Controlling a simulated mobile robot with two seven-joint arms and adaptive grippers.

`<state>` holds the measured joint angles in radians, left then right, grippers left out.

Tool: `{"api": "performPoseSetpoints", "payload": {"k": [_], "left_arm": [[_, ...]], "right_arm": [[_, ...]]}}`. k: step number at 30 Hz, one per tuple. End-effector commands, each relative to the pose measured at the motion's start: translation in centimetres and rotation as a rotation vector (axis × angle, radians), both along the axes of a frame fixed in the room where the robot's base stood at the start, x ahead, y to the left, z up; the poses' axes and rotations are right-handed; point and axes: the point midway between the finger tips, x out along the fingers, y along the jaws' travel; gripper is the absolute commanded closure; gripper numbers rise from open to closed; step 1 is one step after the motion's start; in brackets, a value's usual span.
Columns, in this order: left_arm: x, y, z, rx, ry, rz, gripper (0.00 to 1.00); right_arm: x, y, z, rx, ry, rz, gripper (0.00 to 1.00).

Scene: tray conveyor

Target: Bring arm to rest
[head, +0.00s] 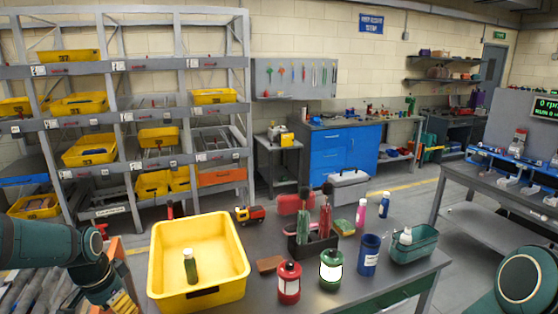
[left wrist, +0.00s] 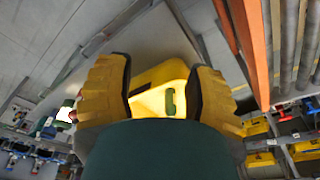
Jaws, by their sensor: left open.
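My left arm (head: 45,245) comes in from the left and bends down beside the table's left side. My left gripper (left wrist: 160,68) shows in the left wrist view with its two yellow fingers spread wide and nothing between them. Beyond the fingers is the yellow tray (head: 200,219), with a green bottle (head: 190,266) standing inside it. The bottle also shows in the left wrist view (left wrist: 170,101), apart from the fingers. Part of my right arm (head: 520,280) shows at the lower right; its gripper is out of view.
The grey table (head: 262,235) also holds a red jar (head: 289,283), a green jar (head: 331,270), a blue cup (head: 369,255), a teal bin (head: 414,245) and a dark tool caddy (head: 312,248). A shelf rack (head: 150,66) with yellow bins stands behind. Another bench (head: 480,185) is at right.

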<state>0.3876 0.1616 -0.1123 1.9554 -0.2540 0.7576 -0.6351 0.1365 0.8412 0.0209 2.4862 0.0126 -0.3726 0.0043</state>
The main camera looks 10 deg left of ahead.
Motion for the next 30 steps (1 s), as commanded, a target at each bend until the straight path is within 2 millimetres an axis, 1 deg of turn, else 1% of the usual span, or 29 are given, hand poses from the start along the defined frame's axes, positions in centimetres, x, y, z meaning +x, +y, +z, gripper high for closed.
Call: {"api": "performPoseSetpoints", "payload": {"k": [1, 5, 6, 8, 9, 10, 11, 12, 14, 15, 17, 18, 21, 24, 27, 30], "left_arm": [[0.7, -2.4, -2.9, -0.031, 0.007, -0.004, 0.47], [2.0, -6.9, -7.8, -0.089, -0.008, 0.027, 0.47], [2.2, -8.6, -9.5, -0.11, -0.011, 0.04, 0.47], [2.2, -11.2, -12.1, -0.141, -0.011, 0.064, 0.47], [2.1, -13.1, -13.8, -0.165, -0.011, 0.081, 0.47], [1.9, -14.5, -15.2, -0.182, -0.009, 0.096, 0.47], [1.6, -16.1, -16.5, -0.199, -0.006, 0.112, 0.47], [1.1, -18.1, -18.3, -0.222, -0.002, 0.138, 0.47], [-0.1, -21.2, -20.9, -0.257, 0.009, 0.178, 0.47], [-1.0, -23.1, -22.5, -0.277, 0.016, 0.207, 0.47], [-2.6, -25.6, -24.5, -0.302, 0.029, 0.251, 0.47], [-3.7, -27.1, -25.7, -0.316, 0.037, 0.279, 0.47], [-6.1, -29.9, -27.7, -0.341, 0.053, 0.34, 0.47], [-7.8, -31.3, -28.8, -0.351, 0.062, 0.382, 0.47], [-8.5, -31.9, -29.2, -0.356, 0.065, 0.403, 0.47], [-8.5, -31.9, -29.2, -0.356, 0.065, 0.404, 0.47]], "right_arm": [[0.0, 0.0, -0.4, 0.0, 0.001, 0.0, 0.5], [-0.1, 0.0, -1.0, 0.0, 0.002, 0.002, 0.5], [-0.1, 0.1, -1.2, -0.001, 0.003, 0.002, 0.5], [-0.1, 0.1, -1.6, -0.001, 0.003, 0.003, 0.5], [-0.2, 0.1, -1.8, -0.001, 0.004, 0.003, 0.5], [-0.2, 0.1, -2.0, -0.001, 0.005, 0.004, 0.5], [-0.2, 0.1, -2.2, -0.001, 0.006, 0.005, 0.5], [-0.3, 0.1, -2.5, 0.0, 0.008, 0.006, 0.5], [-0.4, 0.1, -2.9, -0.001, 0.01, 0.006, 0.5], [-0.4, 0.2, -3.1, -0.001, 0.01, 0.008, 0.5], [-0.4, 0.2, -3.5, -0.001, 0.011, 0.008, 0.5], [-0.5, 0.2, -3.7, -0.001, 0.012, 0.008, 0.5], [-0.5, 0.2, -4.1, -0.002, 0.014, 0.01, 0.5], [-0.6, 0.2, -4.3, -0.002, 0.014, 0.011, 0.5], [-0.6, 0.2, -4.4, -0.002, 0.015, 0.012, 0.5], [-0.6, 0.2, -4.4, -0.002, 0.015, 0.012, 0.5]]}}
